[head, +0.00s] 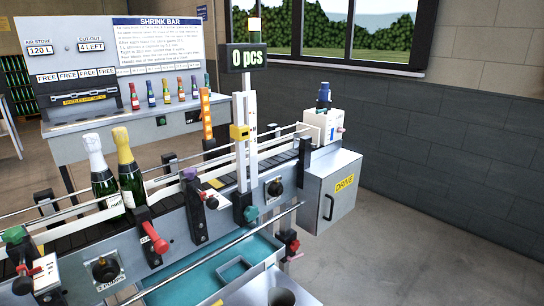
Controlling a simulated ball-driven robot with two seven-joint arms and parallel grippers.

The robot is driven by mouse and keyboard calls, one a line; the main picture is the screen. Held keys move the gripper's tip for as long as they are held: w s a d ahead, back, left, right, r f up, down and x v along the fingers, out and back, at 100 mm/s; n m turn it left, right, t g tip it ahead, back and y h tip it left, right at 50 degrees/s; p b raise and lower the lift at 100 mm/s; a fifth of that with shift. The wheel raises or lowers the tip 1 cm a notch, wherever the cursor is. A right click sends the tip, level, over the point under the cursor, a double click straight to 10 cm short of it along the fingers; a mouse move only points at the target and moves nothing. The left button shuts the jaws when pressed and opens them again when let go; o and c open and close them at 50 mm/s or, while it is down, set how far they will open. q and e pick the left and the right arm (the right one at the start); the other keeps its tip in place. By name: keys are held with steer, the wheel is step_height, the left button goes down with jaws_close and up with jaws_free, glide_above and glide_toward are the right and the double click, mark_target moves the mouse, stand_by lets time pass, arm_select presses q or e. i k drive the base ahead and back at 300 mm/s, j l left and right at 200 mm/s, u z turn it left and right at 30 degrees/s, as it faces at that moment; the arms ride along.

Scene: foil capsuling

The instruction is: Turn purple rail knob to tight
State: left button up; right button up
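The purple rail knob (190,174) sits on top of a dark clamp bracket (197,212) at the front side of the conveyor, just right of the two bottles. The picture is too small to tell how tight the knob is. Neither of my grippers is in view, and nothing touches the knob.
Bottles with white (94,145) and gold (123,145) foil stand on the conveyor (75,241). A DRIVE box (330,192) stands right.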

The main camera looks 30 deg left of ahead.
mark_target(189, 172)
steer(key=j+u, duration=0.1)
steer(key=u, duration=0.75)
steer(key=i+j+u, duration=0.1)
steer(key=u, duration=0.35)
